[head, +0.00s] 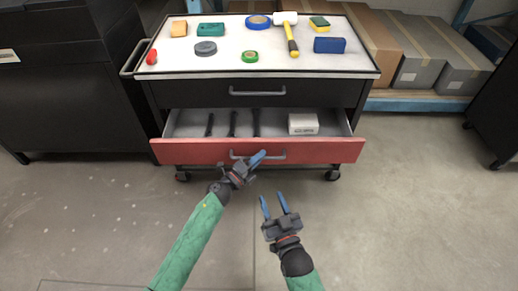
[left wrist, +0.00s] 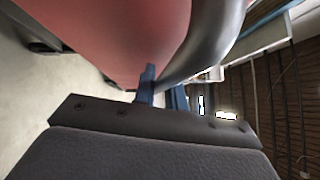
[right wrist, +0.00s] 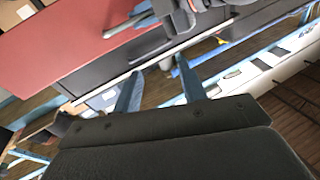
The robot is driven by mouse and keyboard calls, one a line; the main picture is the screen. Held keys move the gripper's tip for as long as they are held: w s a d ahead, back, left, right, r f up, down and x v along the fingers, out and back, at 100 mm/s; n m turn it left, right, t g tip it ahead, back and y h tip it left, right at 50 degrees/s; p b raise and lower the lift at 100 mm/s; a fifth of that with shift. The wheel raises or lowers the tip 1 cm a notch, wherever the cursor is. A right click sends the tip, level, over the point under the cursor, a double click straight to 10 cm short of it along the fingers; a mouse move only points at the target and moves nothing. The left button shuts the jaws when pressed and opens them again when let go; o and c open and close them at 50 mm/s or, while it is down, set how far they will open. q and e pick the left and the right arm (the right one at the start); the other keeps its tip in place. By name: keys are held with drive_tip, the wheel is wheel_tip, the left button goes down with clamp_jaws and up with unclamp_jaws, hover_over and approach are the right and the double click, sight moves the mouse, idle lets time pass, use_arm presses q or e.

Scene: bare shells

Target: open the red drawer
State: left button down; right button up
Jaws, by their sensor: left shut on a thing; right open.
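The red drawer (head: 190,152) is the lower drawer of a dark tool cart, and it stands pulled out with its inside showing. Several dark tools (head: 233,124) and a white box (head: 303,124) lie in it. My left gripper (head: 256,160) is at the drawer's grey bar handle (head: 275,155), shut on it; the left wrist view shows the handle (left wrist: 215,45) passing between the blue fingers. My right gripper (head: 274,205) is open and empty, in front of the drawer and lower in the head view. The red drawer front (right wrist: 60,50) also shows in the right wrist view.
The upper dark drawer (head: 200,95) is closed. The cart top (head: 180,67) carries a mallet (head: 290,35), tape rolls and blocks. A black cabinet (head: 60,90) stands at left, boxes (head: 425,60) on a shelf at back right. The floor (head: 400,200) in front is clear.

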use_arm(q)
drive_tip(key=s+p, duration=0.1)
drive_tip(key=s, duration=1.2)
drive_tip(key=shift+s+p, duration=0.4)
use_arm(e)
drive_tip(key=s+f+g, duration=0.4)
drive_tip(key=f, duration=0.6)
drive_tip(key=s+f+g+h, duration=0.1)
drive_tip(key=s+f+g, duration=0.2)
drive_tip(key=f, duration=0.8)
drive_tip(key=shift+s+d+f+g, duration=0.25)
drive_tip(key=shift+s+g, duration=0.15)
drive_tip(key=shift+s, duration=0.35)
use_arm(q)
drive_tip(key=shift+f, duration=0.1)
drive_tip(key=c, duration=1.5)
unclamp_jaws()
drive_tip(key=shift+o, duration=0.2)
use_arm(e)
drive_tip(key=shift+h, duration=0.3)
